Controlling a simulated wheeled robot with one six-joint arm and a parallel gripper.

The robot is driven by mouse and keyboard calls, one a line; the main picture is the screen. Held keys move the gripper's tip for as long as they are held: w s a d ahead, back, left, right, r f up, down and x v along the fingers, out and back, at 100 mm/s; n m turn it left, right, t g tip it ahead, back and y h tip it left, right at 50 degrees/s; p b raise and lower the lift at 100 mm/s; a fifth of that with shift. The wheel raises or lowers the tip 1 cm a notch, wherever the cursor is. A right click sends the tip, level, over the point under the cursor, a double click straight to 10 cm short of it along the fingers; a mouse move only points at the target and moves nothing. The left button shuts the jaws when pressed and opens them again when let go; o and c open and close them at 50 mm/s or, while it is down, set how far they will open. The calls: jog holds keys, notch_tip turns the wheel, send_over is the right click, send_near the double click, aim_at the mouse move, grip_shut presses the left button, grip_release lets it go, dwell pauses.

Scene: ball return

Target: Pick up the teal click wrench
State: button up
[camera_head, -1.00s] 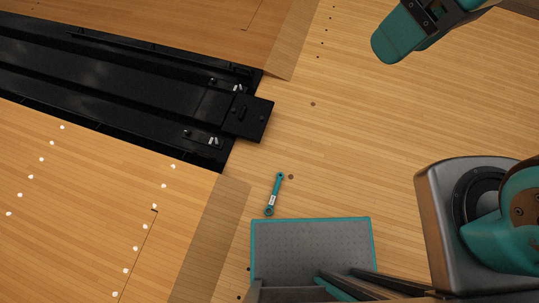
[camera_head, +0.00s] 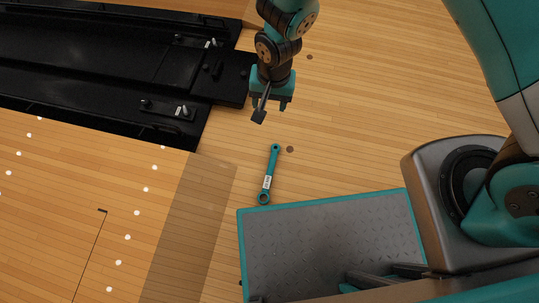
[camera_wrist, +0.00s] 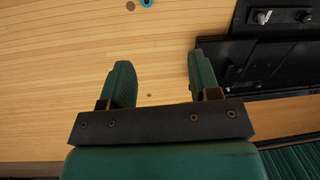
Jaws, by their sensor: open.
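The teal click wrench (camera_head: 272,168) lies flat on the wooden floor in the head view, with a ring at each end and a pale label near its lower end. Only a teal ring end of the wrench (camera_wrist: 146,3) shows at the top edge of the wrist view; the rest is out of frame. My gripper (camera_head: 272,108) is open and empty, beyond the wrench's upper end in the head view and apart from it. In the wrist view my gripper's two teal fingers (camera_wrist: 160,80) stand wide apart with bare floor between them.
A black channel with a raised end block (camera_head: 226,78) lies left of my gripper, close to it. A grey textured plate with a teal rim (camera_head: 325,203) is just below the wrench. Open wooden floor (camera_head: 370,120) lies to the right.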

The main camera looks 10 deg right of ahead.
notch_tip(320, 180, down, 20)
jog(key=s+m+h+b, duration=0.1)
jog(key=s+b, duration=0.2)
jog(key=b, duration=1)
send_over(272, 162)
jog(key=f, duration=1.1)
jog(key=shift+w+d+f, duration=0.1)
jog(key=shift+w+f, duration=0.1)
jog(key=f+b, duration=0.2)
jog(key=f, duration=0.1)
jog(key=f+b, duration=0.2)
jog(key=b, duration=0.1)
jog(key=shift+s+f, duration=0.2)
jog(key=shift+f, duration=0.2)
jog(key=shift+r, duration=0.15)
grip_shut()
jog(key=shift+r, duration=0.1)
notch_tip(272, 162, up, 20)
jog(key=p, duration=1.1)
